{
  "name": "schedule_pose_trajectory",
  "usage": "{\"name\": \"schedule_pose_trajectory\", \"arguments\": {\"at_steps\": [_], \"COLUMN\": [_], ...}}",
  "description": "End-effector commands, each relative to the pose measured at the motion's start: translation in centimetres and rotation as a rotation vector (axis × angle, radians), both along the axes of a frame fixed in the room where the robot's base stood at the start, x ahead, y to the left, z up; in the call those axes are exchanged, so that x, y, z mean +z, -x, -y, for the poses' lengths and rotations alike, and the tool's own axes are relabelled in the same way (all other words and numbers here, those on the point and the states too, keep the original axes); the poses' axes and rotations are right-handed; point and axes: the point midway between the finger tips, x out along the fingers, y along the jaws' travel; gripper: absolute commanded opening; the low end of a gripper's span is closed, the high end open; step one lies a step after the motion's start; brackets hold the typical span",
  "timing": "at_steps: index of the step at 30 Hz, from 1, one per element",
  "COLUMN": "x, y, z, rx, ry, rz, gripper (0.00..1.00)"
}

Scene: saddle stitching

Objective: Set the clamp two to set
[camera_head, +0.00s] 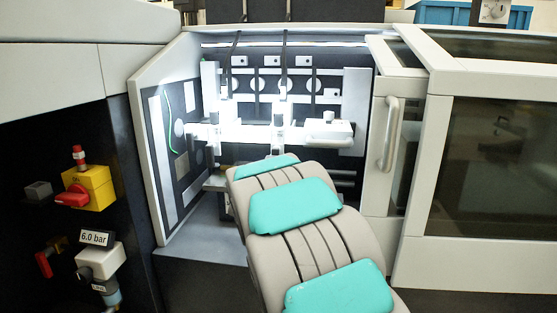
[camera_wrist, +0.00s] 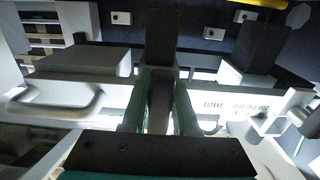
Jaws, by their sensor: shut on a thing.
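In the wrist view my gripper (camera_wrist: 160,118) has its two greenish fingers closed on either side of a narrow grey-brown lever (camera_wrist: 159,100). The lever stands in front of a dark upright block (camera_wrist: 172,38), and I take it to be part of clamp two. In the head view a matching dark upright clamp (camera_head: 278,138) stands just beyond the end of my arm. My fingers are hidden there behind my arm. Another similar clamp (camera_head: 214,132) stands to its left, and its dark block also shows at the right of the wrist view (camera_wrist: 256,48). I cannot read the lever's setting.
A white box with a handle (camera_head: 330,132) sits right of the clamps; its handle (camera_wrist: 62,104) is at left in the wrist view. The bay's left side wall (camera_head: 180,150) and the right door with its handle (camera_head: 388,135) flank my arm closely.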

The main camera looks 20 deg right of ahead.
Motion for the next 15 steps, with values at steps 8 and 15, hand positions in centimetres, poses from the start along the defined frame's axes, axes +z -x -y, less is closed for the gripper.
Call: {"name": "schedule_pose_trajectory", "arguments": {"at_steps": [8,15], "x": [0.04,0.02], "y": [-0.03,-0.03], "z": [-0.05,-0.04], "rx": [0.000,0.000], "ry": [-0.006,-0.005], "rz": [0.005,0.005], "gripper": [0.00,0.52]}}
